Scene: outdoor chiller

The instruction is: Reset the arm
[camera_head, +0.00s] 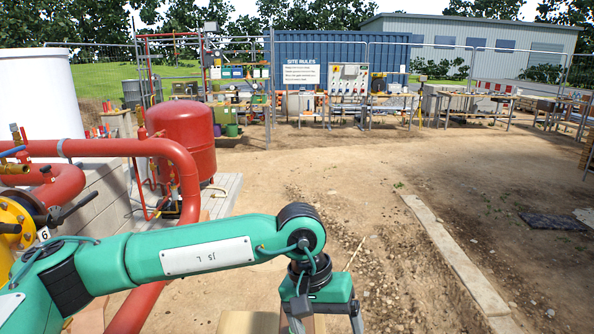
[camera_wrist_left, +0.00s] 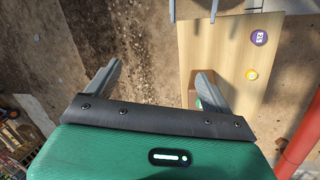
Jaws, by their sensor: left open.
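My left arm, green with black joints, reaches in from the left in the head view and bends down at its elbow. My left gripper (camera_head: 326,325) hangs at the bottom edge, with its lower part cut off by the frame. My right gripper does not show.
Red pipes (camera_head: 175,150) and a yellow flanged valve (camera_head: 12,225) stand close to my left arm. A red tank (camera_head: 183,135) is behind. The board carries a purple round label (camera_wrist_left: 259,37) and a yellow round part (camera_wrist_left: 251,74). Open dirt ground (camera_head: 400,280) lies to the right.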

